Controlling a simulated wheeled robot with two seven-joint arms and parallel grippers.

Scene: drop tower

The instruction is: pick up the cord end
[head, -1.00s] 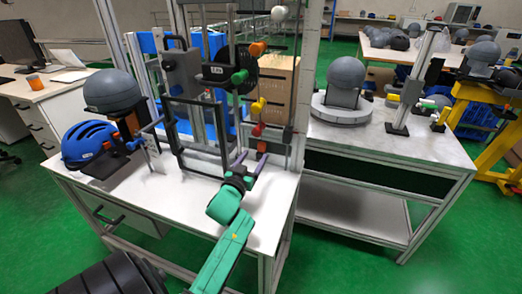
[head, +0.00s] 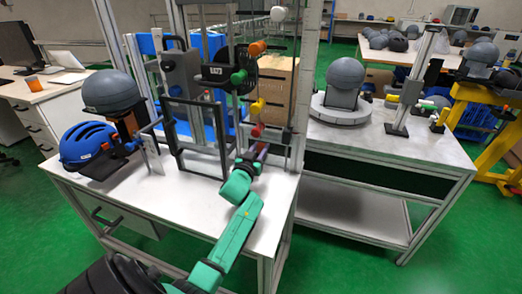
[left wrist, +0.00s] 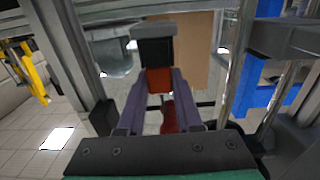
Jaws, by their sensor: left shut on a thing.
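My left gripper (head: 261,152) is at the end of the green arm, low at the front right of the tower frame. In the left wrist view its two purple fingers (left wrist: 160,78) are closed on a small orange-red piece with a dark top (left wrist: 158,80), which I take to be the cord end. The fingers hide its sides. In the head view the gripper mostly covers this piece. My right gripper is in neither view.
A red knob (head: 257,130) and a yellow knob (head: 257,107) hang just above the gripper. A black rectangular frame (head: 170,127) stands to its left. A blue helmet (head: 88,143) and a grey dome (head: 111,91) are farther left. The white table front (head: 190,213) is clear.

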